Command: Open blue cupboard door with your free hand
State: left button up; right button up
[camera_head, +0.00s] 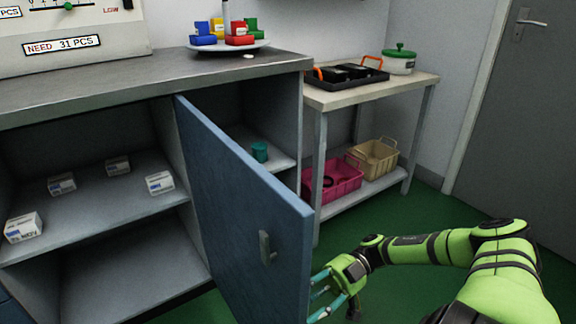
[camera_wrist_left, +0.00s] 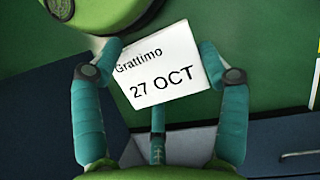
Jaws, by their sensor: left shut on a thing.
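The blue cupboard door (camera_head: 240,200) stands swung outward from the cupboard, with its grey handle (camera_head: 266,248) on the face towards me. My right gripper (camera_head: 318,292) is low beside the door's free edge, with its teal fingers spread. The fingertips are partly hidden by that edge, so I cannot tell whether they touch the door. My left gripper (camera_wrist_left: 162,58) shows only in the left wrist view. It is shut on a white box (camera_wrist_left: 165,82) marked "Grattimo 27 OCT".
Small white boxes (camera_head: 160,183) stand on the open shelf (camera_head: 110,207) at left. A teal cup (camera_head: 259,152) is inside the cupboard behind the door. A side table (camera_head: 425,78) with a pink crate (camera_head: 338,183) and a beige crate (camera_head: 374,160) stands right. Green floor (camera_head: 400,215) is clear there.

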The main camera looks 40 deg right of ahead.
jog(key=s+d, duration=0.1)
jog(key=d, duration=1)
jog(key=shift+s+d, duration=0.1)
